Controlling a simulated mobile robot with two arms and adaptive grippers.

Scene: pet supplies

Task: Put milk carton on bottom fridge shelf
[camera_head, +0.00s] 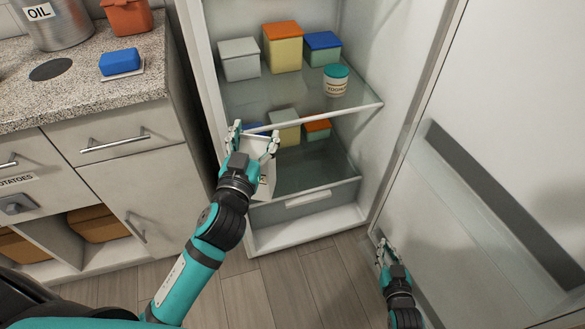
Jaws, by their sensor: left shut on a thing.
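The white milk carton (269,172) is in the fridge opening, at the left front of the lower shelf. My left gripper (253,139) is shut on the carton, with a finger on each side; the gripper and wrist hide much of it. The lower fridge shelf (318,172) is glass and lies above a drawer. I cannot tell whether the carton's base touches the shelf. My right gripper (384,252) is low by the open fridge door, empty, with its fingers apart.
The upper shelf (290,100) holds several boxes and a teal-lidded jar (335,80). Grey-green (284,126) and orange (317,130) boxes stand at the back of the lower shelf; its right front is clear. The open door (500,150) is right, a counter (75,85) left.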

